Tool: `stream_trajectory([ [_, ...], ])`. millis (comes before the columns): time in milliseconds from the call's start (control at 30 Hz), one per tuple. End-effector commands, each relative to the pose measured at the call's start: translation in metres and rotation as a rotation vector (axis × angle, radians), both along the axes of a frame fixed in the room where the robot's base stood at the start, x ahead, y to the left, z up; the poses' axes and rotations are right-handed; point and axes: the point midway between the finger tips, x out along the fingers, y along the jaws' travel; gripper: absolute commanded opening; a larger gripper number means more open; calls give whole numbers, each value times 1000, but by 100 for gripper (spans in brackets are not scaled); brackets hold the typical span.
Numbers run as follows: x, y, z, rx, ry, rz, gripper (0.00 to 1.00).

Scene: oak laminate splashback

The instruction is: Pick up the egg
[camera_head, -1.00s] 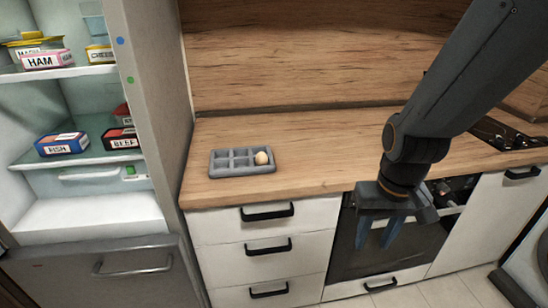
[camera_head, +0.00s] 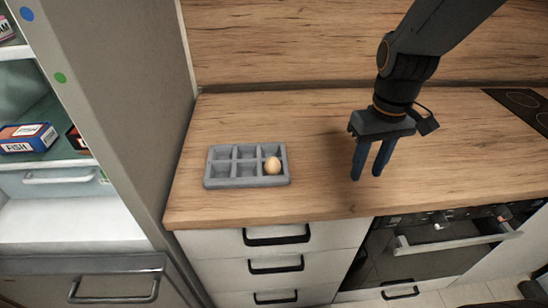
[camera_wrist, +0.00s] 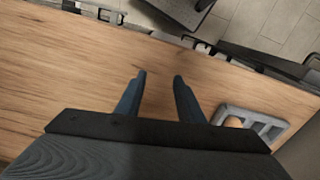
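A tan egg (camera_head: 272,165) sits in the front right compartment of a grey tray with several compartments (camera_head: 232,184) on the wooden counter. The other compartments look empty. My gripper (camera_head: 367,176) is over the counter to the right of the tray, with its blue fingers pointing down, apart and empty. In the wrist view the gripper (camera_wrist: 160,78) has its fingers spread over bare counter. The egg (camera_wrist: 233,122) and the tray (camera_wrist: 282,129) show at the lower right there, the egg partly hidden behind my gripper.
The wooden counter (camera_head: 310,130) is clear around the tray. An open fridge (camera_head: 75,205) stands at the left, with a fish box (camera_head: 27,138) on its shelf. A black cooktop (camera_head: 520,105) lies at the far right. White drawers (camera_head: 275,255) and an oven (camera_head: 420,250) are below the counter.

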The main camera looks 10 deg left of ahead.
Motion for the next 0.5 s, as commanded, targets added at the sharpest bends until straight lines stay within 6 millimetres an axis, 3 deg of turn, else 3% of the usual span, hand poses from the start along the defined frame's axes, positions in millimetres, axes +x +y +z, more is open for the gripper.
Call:
stream_trajectory([
  [33, 17, 33, 9, -2, 22, 138, 34],
  [100, 32, 74, 19, -5, 57, 324, 34],
  [300, 49, 177, 42, -5, 144, 758, 34],
  [400, 50, 208, 49, -2, 170, 886, 34],
  [500, 48, 223, 51, 0, 186, 952, 34],
])
